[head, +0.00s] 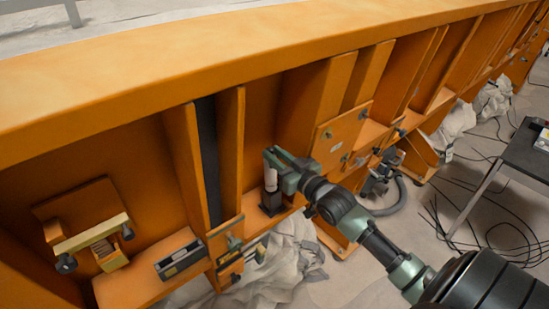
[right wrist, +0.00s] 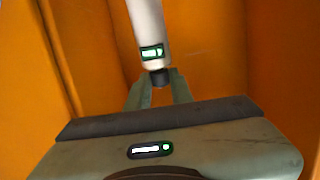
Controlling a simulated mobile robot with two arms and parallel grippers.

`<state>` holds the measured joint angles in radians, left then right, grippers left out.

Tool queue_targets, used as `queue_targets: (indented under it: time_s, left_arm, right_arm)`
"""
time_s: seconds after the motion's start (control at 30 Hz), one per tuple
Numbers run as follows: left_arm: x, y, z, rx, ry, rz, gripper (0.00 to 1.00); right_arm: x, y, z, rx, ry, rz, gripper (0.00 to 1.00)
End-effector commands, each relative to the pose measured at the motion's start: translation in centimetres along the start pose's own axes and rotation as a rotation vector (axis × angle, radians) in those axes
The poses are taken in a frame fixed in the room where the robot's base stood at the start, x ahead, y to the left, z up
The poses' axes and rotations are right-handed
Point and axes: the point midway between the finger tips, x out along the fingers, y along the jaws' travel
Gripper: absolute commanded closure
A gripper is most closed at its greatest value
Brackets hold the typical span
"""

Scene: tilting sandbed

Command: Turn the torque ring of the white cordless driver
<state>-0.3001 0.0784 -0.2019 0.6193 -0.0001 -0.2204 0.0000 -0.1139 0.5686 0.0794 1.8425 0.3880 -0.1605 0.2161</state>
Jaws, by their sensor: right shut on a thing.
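The white cordless driver (head: 271,180) stands upright on a lower ledge of the orange sandbed, its dark base (head: 271,203) down. In the right wrist view its white body (right wrist: 147,22) carries a small green-lit panel and ends in a dark ring (right wrist: 160,77). My right gripper (head: 272,156) reaches in from the right at the driver's top end. In the wrist view the fingertips (right wrist: 158,84) of this gripper are closed on the dark ring. The fingers partly hide the ring's sides. My left gripper is not in view.
Orange upright ribs (head: 229,150) flank the driver's bay closely. A dark open-topped box (head: 180,259) lies on the ledge at left. Crumpled white sheeting (head: 295,258) lies below the driver. Black cables and a dark table (head: 527,155) are at right.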

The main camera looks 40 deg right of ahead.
Motion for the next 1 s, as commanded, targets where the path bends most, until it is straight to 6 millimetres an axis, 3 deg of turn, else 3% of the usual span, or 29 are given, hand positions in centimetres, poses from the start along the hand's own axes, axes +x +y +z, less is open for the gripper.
queue_targets:
  time_s: [0.2,0.67,0.7,0.73,1.0]
  left_arm:
    - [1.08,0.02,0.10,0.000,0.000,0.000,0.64]
    - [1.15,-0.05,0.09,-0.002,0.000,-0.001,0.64]
    - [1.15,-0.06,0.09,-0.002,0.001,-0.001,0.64]
    - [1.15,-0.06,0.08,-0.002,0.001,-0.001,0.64]
    - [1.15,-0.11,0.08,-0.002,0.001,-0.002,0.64]
  right_arm:
    - [0.03,0.24,-0.07,-0.002,0.001,-0.075,1.00]
    - [-0.01,0.25,-0.19,0.005,-0.001,-0.094,1.00]
    - [-0.01,0.25,-0.18,0.005,-0.001,-0.094,0.67]
    - [-0.01,0.25,-0.17,0.005,-0.002,-0.094,0.59]
    - [-0.02,0.26,-0.07,0.004,-0.004,-0.093,0.56]
